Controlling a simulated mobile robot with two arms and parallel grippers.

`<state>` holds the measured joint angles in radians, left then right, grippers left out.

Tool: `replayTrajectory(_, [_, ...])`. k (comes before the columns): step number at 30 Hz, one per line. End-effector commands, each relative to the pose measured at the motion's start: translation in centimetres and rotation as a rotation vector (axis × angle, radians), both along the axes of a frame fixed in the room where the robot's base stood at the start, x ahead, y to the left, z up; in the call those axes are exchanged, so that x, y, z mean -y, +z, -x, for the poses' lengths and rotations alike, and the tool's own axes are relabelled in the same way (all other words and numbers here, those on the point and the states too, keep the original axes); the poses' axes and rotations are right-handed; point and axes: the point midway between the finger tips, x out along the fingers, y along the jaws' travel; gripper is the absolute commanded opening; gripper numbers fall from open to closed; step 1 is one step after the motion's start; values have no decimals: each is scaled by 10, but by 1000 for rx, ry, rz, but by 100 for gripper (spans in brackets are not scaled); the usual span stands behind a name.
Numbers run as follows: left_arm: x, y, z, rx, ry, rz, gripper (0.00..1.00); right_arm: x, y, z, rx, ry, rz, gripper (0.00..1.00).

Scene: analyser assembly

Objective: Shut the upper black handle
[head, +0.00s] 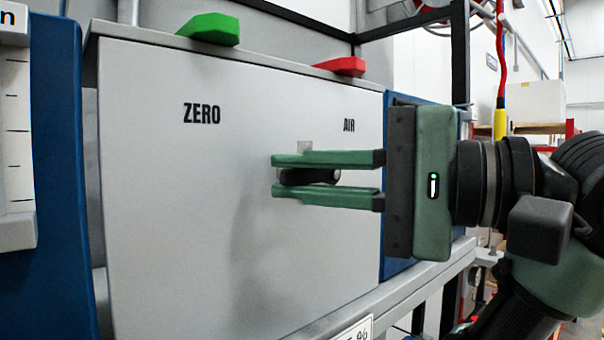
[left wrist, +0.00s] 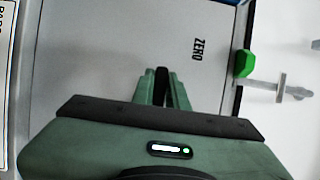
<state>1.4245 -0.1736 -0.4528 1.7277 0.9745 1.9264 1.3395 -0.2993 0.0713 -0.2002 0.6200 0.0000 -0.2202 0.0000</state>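A black handle (head: 312,176) lies across the front of the pale grey panel (head: 170,220), below and left of the word AIR. It is the only black handle in view. My left gripper (head: 300,177) reaches it from the right, with one green finger above it and one below. Both fingers lie close against the handle, and they hide part of it. In the left wrist view the handle (left wrist: 161,82) shows as a dark strip between the two fingers (left wrist: 162,92). My right gripper is not in view.
A green lever (head: 210,29) and a red lever (head: 340,67) sit on the panel's top edge. Blue side walls (head: 60,180) flank the panel. A grey rail (head: 410,290) runs below it. The area before the panel, left of my gripper, is clear.

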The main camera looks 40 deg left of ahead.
Motion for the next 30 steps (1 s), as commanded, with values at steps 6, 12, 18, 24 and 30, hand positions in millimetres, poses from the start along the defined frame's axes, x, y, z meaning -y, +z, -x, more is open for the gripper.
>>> replayTrajectory(6, [0,-1,0,9,0,4,0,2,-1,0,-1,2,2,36])
replayTrajectory(12, [0,-4,0,73,0,9,0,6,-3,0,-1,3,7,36])
replayTrajectory(18, [0,-10,-1,207,0,21,0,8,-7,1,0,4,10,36])
replayTrajectory(24, [0,-16,-3,357,0,34,0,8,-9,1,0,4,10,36])
replayTrajectory(30, [1,-20,-4,489,-1,44,0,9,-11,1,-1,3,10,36])
